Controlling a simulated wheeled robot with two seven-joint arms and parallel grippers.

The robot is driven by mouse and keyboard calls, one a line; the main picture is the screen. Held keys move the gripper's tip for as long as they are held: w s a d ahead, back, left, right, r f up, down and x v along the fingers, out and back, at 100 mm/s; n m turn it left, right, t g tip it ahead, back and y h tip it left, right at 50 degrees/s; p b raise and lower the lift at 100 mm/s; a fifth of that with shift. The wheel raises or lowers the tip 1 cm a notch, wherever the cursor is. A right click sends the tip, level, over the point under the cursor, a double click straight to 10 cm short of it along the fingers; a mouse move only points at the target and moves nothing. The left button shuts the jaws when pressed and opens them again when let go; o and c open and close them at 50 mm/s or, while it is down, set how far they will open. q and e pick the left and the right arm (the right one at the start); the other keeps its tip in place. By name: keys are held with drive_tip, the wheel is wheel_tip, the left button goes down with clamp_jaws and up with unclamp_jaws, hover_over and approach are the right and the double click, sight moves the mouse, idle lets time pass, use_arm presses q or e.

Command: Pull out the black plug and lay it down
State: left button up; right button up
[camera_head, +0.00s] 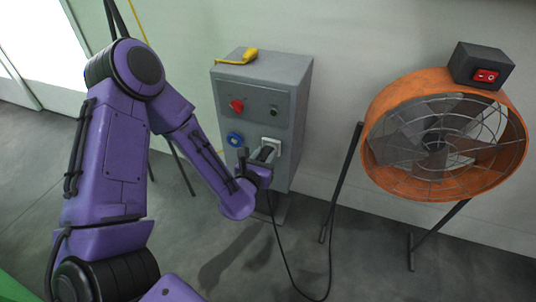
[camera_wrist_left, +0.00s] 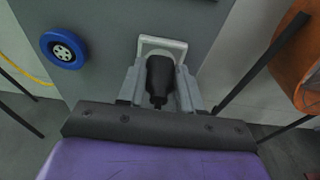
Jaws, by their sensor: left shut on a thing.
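The black plug (camera_wrist_left: 159,80) sits between the fingers of my left gripper (camera_wrist_left: 160,88), in front of a white-framed socket (camera_wrist_left: 163,43) on the cabinet front. My left gripper (camera_head: 264,154) is shut on the plug at the cabinet's lower front. The plug is mostly hidden by the gripper in the head view. I cannot tell whether its pins are in the socket (camera_head: 272,145). A black cable (camera_head: 283,262) hangs from there to the floor and curves up to the right. My right gripper is not in view.
The grey cabinet (camera_head: 290,75) carries a red knob (camera_head: 237,105), a blue round socket (camera_head: 235,138) and a yellow tool (camera_head: 241,57) on top. An orange fan (camera_head: 380,105) with a red-switch box (camera_head: 482,66) stands at right on dark legs. Open floor lies in front.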

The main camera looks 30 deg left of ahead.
use_arm(q)
drive_tip(key=s+d+r+p, duration=0.3)
drive_tip(key=s+r+p, duration=0.4)
drive_tip(key=s+p, duration=0.5)
drive_tip(key=shift+r, duration=0.25)
drive_tip(key=shift+s+f, duration=0.1)
drive_tip(key=shift+s, duration=0.2)
